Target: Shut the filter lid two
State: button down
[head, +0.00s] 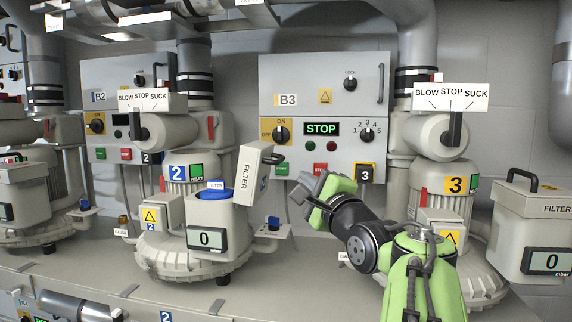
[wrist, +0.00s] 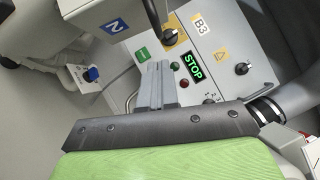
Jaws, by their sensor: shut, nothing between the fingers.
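Filter lid two (head: 251,174) stands open and upright at the right side of the filter box two (head: 222,230), its black handle (head: 272,157) pointing right. The blue filter (head: 214,193) shows in the box's open top. My gripper (head: 318,183) is to the right of the lid, with a gap between them in the head view. In the wrist view its fingers (wrist: 155,85) are shut and empty. What looks like the lid's outer face, with a blue 2 label (wrist: 115,26), is at the top left there.
The B3 control panel (head: 308,98) is on the wall behind my gripper. Blower three (head: 456,185) and its closed filter box (head: 533,225) stand at the right. A small blue knob (head: 273,222) is low, right of filter box two.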

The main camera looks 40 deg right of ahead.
aim_at(281, 160)
jog(key=w, duration=0.1)
jog(key=w+a+r, duration=0.1)
jog(key=w+r+p, duration=0.1)
jog(key=shift+w+a, duration=0.2)
jog(key=shift+a, duration=0.05)
jog(key=shift+w+a+f, duration=0.1)
jog(key=shift+w, duration=0.25)
jog(key=shift+s+a, duration=0.1)
